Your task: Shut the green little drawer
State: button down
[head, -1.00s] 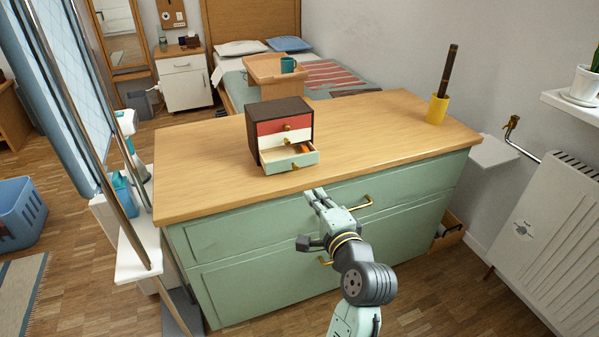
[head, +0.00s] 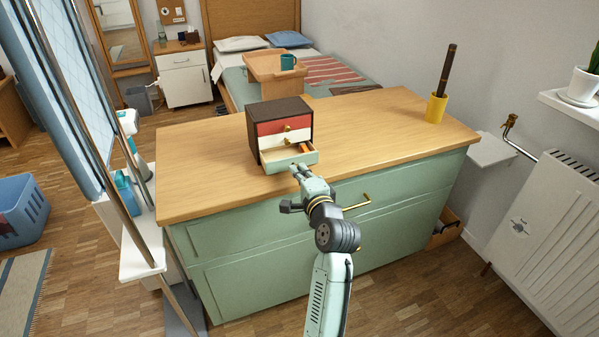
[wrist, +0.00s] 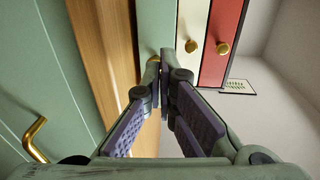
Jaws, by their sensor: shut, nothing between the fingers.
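The small dark brown cabinet (head: 271,109) stands on the wooden top of the green dresser. Its bottom drawer, with a pale green front (head: 309,158), sticks out toward me. An orange item (head: 306,152) shows inside it. The green front also shows in the wrist view (wrist: 154,25), where my fingertips partly cover its brass knob. My gripper (head: 295,168) is shut and empty, right in front of the green front. It also shows in the wrist view (wrist: 160,75). I cannot tell whether the fingertips touch the knob.
The white drawer (head: 284,139) and red drawer (head: 275,126) above look closed. The dresser top (head: 380,127) is clear to the right, up to a yellow cup (head: 436,108) holding a dark stick. The dresser's brass handle (head: 357,203) juts out beside my arm.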

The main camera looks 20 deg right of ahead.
aim_at(292, 160)
jog(key=shift+w, duration=0.1)
jog(key=w+p, duration=0.1)
jog(key=w, duration=0.5)
jog(key=shift+w+a+p, duration=0.1)
jog(key=shift+w+p, duration=0.2)
jog(key=shift+s, duration=0.1)
